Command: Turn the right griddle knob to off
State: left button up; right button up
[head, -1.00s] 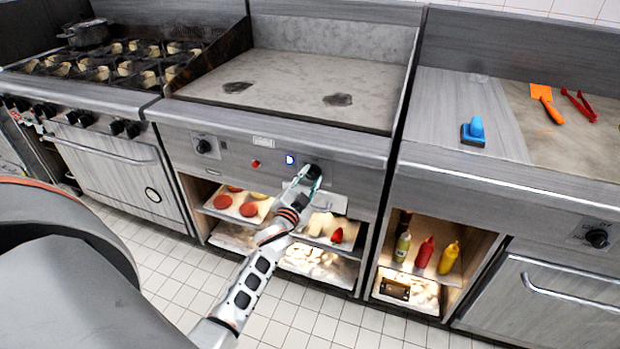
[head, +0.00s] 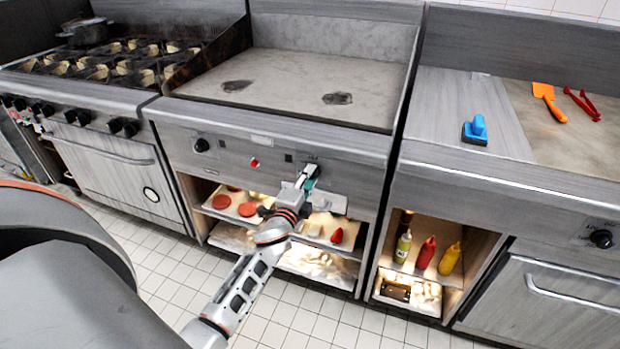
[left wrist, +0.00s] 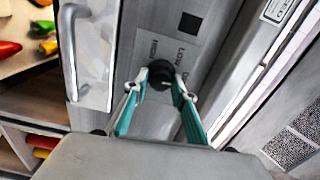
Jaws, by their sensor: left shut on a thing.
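The right griddle knob (left wrist: 160,73) is a black round knob on the steel griddle front (head: 350,172). In the left wrist view the words LOW and HIGH are printed beside it. My left gripper (head: 309,177) is at this knob, and in the head view it mostly hides it. In the left wrist view its two teal fingers (left wrist: 156,92) are shut on the knob, one on each side. The indicator square (left wrist: 190,23) near the knob is dark. The knob's exact pointer setting cannot be read. My right gripper is not in view.
The left griddle knob (head: 201,145) and a red light (head: 254,163) are on the same front. A handle (left wrist: 70,50) is close beside my gripper. Below, shelves hold food trays (head: 222,211) and bottles (head: 426,252). A counter with a blue scraper (head: 475,130) stands to the right.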

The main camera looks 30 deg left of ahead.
pick_arm(q)
jog(key=shift+r+m, duration=0.25)
jog(key=shift+m, duration=0.25)
jog(key=o, duration=0.9)
jog(key=shift+c, duration=0.2)
jog(key=shift+o, duration=1.1)
jog(key=shift+w, duration=0.1)
jog(key=shift+f, duration=0.15)
jog(key=v, duration=1.2)
